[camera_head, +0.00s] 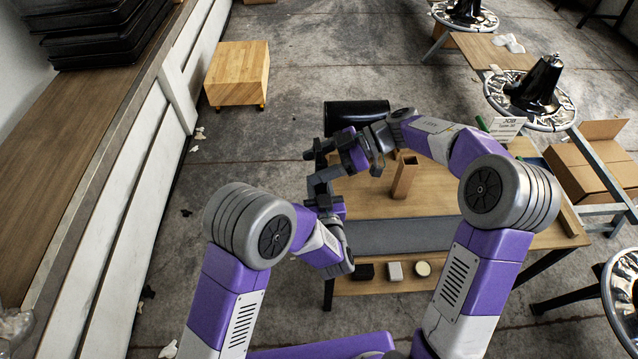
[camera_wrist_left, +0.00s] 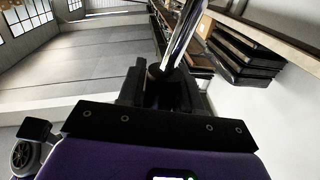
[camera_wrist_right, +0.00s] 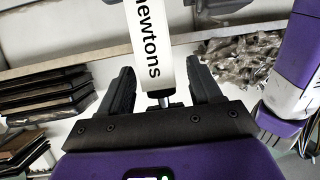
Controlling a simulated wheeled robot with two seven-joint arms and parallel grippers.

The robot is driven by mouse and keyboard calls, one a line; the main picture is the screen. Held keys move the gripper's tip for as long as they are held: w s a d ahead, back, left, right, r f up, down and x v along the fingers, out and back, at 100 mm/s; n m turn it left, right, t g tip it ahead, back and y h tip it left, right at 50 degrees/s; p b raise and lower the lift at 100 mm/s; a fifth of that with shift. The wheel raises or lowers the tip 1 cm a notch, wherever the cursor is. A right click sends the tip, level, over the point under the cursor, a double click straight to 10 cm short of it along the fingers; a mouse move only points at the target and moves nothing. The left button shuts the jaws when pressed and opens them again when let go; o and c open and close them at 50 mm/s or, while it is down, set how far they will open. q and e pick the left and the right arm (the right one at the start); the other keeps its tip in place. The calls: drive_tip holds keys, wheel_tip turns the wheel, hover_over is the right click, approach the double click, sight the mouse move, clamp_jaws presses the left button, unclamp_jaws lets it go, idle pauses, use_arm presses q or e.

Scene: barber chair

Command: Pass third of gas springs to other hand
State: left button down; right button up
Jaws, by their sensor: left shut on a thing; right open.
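A gas spring shows in the left wrist view as a shiny rod (camera_wrist_left: 185,35) rising from my left gripper (camera_wrist_left: 158,85), which is shut on it. In the right wrist view the gas spring shows as a white body lettered "newtons" (camera_wrist_right: 150,50) with a short metal end. That end is between the spread fingers of my right gripper (camera_wrist_right: 162,88), which is open. In the head view my right gripper (camera_head: 318,152) is just above my left gripper (camera_head: 320,186), close together over the left edge of the table. The spring is mostly hidden there by the grippers.
The wooden table (camera_head: 375,206) carries an upright wooden box (camera_head: 404,178) and a grey strip (camera_head: 400,237). A black cylinder (camera_head: 356,113) is behind my right gripper. Chair bases (camera_head: 535,90) stand at right.

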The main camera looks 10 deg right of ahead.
drive_tip(key=v, duration=1)
drive_tip(key=w+a+f+m+t+y, duration=0.2)
drive_tip(key=w+a+f+m+t, duration=0.1)
drive_tip(key=w+f+m+t, duration=0.55)
wheel_tip(320, 180, down, 17)
drive_tip(key=s+m+t+h, duration=0.3)
drive_tip(key=m+h, duration=0.5)
drive_tip(key=s+a+f+m+g+h, duration=0.25)
drive_tip(key=s+f+g, duration=0.25)
drive_tip(key=s+f, duration=0.75)
drive_tip(key=s+a+f+m+g, duration=0.2)
drive_tip(key=s+g, duration=0.3)
drive_tip(key=s, duration=1)
drive_tip(key=shift+f+g+h, duration=0.35)
drive_tip(key=shift+f+h, duration=0.1)
drive_tip(key=shift+f, duration=0.1)
